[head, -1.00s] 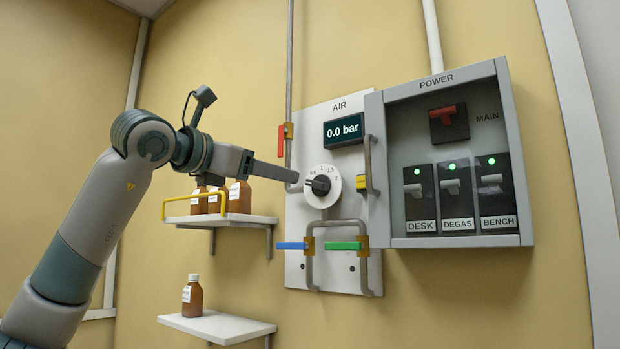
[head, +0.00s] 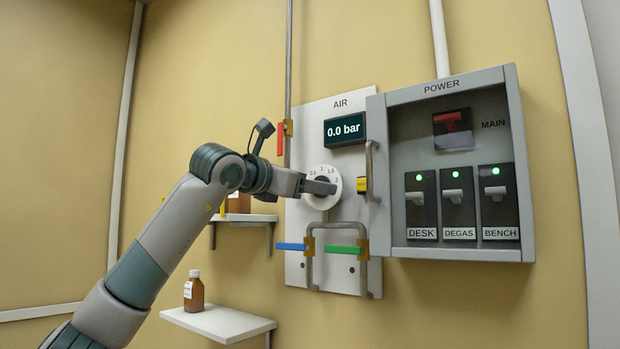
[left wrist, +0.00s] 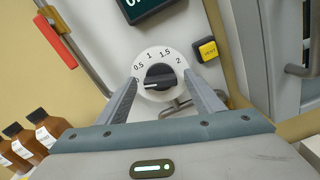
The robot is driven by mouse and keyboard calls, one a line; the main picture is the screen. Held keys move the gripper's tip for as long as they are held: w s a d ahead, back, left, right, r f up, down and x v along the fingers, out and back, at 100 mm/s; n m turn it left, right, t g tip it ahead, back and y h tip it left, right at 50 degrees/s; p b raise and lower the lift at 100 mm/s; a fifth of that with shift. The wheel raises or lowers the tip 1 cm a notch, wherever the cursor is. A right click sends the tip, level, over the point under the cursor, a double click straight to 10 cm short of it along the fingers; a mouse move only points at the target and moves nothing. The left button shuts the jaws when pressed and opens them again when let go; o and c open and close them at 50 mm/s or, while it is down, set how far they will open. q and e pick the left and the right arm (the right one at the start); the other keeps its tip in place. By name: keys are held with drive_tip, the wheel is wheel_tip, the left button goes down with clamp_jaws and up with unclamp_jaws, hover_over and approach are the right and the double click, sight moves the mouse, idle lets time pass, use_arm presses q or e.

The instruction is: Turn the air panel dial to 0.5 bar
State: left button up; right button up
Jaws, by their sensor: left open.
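The air panel (head: 300,240) is on the wall with a display (head: 344,130) reading 0.0 bar. Its round white dial (head: 325,171) shows in the head view, partly covered by my gripper. In the left wrist view the dial (left wrist: 161,58) has a black knob (left wrist: 160,76) and marks 0, 0.5, 1, 1.5 and 2; the knob's white line points left, near the 0. My left gripper (head: 331,187) is at the dial in the head view. In the left wrist view my left gripper (left wrist: 163,85) is open, its fingers on either side of the knob. I cannot tell whether they touch it.
A power box (head: 452,165) stands right of the panel. Red (head: 281,138), blue (head: 291,246) and green (head: 343,249) valve handles and a yellow button (head: 361,185) surround the dial. Shelves with brown bottles (head: 194,292) are at left and below.

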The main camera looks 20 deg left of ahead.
use_arm(q)
drive_tip(key=shift+w, duration=0.15)
drive_tip(key=c, duration=1)
drive_tip(key=shift+c, duration=0.2)
drive_tip(key=shift+f, duration=0.1)
drive_tip(key=shift+d+m+b, duration=0.1)
drive_tip(key=shift+m+b, duration=0.35)
drive_tip(key=shift+m, duration=3.05)
